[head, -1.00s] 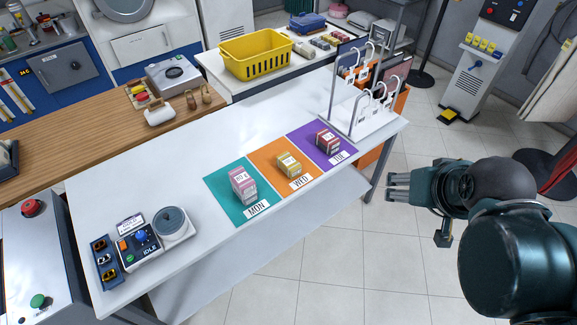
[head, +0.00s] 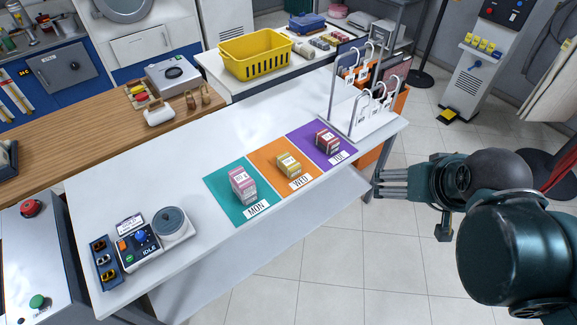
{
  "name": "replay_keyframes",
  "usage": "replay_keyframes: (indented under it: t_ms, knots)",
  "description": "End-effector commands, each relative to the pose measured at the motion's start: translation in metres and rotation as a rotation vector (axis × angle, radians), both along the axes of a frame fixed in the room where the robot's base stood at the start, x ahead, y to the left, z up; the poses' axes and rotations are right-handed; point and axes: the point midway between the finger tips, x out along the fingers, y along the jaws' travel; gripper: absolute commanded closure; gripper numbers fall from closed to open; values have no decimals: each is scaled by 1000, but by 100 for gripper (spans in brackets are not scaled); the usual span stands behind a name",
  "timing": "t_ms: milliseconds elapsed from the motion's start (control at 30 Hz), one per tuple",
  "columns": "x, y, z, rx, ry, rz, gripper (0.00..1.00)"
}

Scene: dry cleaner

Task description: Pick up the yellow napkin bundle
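The yellow napkin bundle (head: 289,165) sits on the orange WED mat (head: 266,150) on the white table. A pink bundle (head: 243,186) sits to its left on the teal MON mat (head: 217,185). A dark red bundle (head: 328,141) sits to its right on the purple mat (head: 305,134). My gripper (head: 380,183) is beyond the table's right front edge, to the right of the bundles and apart from them. Its fingers point left toward the table. No object shows in it, but the finger gap is hard to judge from this side.
A hanger rack (head: 364,100) stands at the table's right end. A yellow basket (head: 255,68) is on the back counter. A control box (head: 140,247) and a round grey-topped device (head: 172,222) are at the table's left. The white table (head: 180,150) is clear behind the mats.

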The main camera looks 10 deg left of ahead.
Motion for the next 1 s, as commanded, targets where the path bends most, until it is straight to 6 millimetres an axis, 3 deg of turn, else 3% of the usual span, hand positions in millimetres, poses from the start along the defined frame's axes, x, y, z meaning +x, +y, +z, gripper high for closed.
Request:
replay_keyframes:
  t_ms: [467, 1000]
  knots:
    - [55, 23, -2, -178, 67, 264, 16]
    - [129, 64, -21, -395, 149, 607, 16]
